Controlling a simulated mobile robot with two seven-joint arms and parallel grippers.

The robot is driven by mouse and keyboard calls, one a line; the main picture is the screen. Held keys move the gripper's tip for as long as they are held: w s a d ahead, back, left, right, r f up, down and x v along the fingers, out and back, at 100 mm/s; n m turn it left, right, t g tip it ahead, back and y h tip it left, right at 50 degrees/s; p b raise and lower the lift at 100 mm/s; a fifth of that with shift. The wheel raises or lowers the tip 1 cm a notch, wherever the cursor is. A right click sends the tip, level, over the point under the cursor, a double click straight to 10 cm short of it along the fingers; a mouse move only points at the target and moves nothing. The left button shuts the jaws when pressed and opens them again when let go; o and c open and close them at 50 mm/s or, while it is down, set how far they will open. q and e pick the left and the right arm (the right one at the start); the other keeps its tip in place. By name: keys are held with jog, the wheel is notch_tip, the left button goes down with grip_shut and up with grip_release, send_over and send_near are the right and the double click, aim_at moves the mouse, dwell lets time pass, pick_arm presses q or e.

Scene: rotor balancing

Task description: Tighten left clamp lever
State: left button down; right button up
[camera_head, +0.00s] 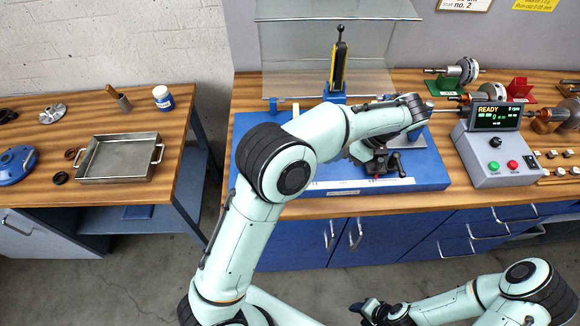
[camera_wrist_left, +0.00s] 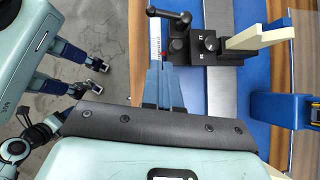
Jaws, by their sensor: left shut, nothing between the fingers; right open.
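A black clamp block (camera_head: 380,166) with a black clamp lever (camera_head: 397,164) sits at the front of the blue machine bed (camera_head: 330,176). My right gripper (camera_head: 375,312) is open and empty, low in front of the bench.
A grey control box (camera_head: 495,160) with a lit READY display stands right of the machine. A clear guard (camera_head: 325,45) and a yellow-black upright (camera_head: 339,65) stand behind. A metal tray (camera_head: 118,158) lies on the left table. The floor between is clear.

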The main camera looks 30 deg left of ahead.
pick_arm(q)
jog(key=b+x, duration=0.1)
jog(key=x, duration=0.9)
jog(key=shift+s+a+f, duration=0.1)
jog(key=shift+s+a, duration=0.2)
jog(key=shift+a, duration=0.3)
jog(key=shift+s+a+f, duration=0.1)
jog(key=shift+s+a, duration=0.15)
jog(key=shift+a, duration=0.35)
jog(key=shift+a+f, duration=0.15)
jog(key=shift+a, duration=0.55)
jog(key=shift+s, duration=0.1)
pick_arm(e)
jog(key=shift+s+f, duration=0.8)
jog(key=shift+s, duration=0.1)
jog(key=shift+s, duration=0.1)
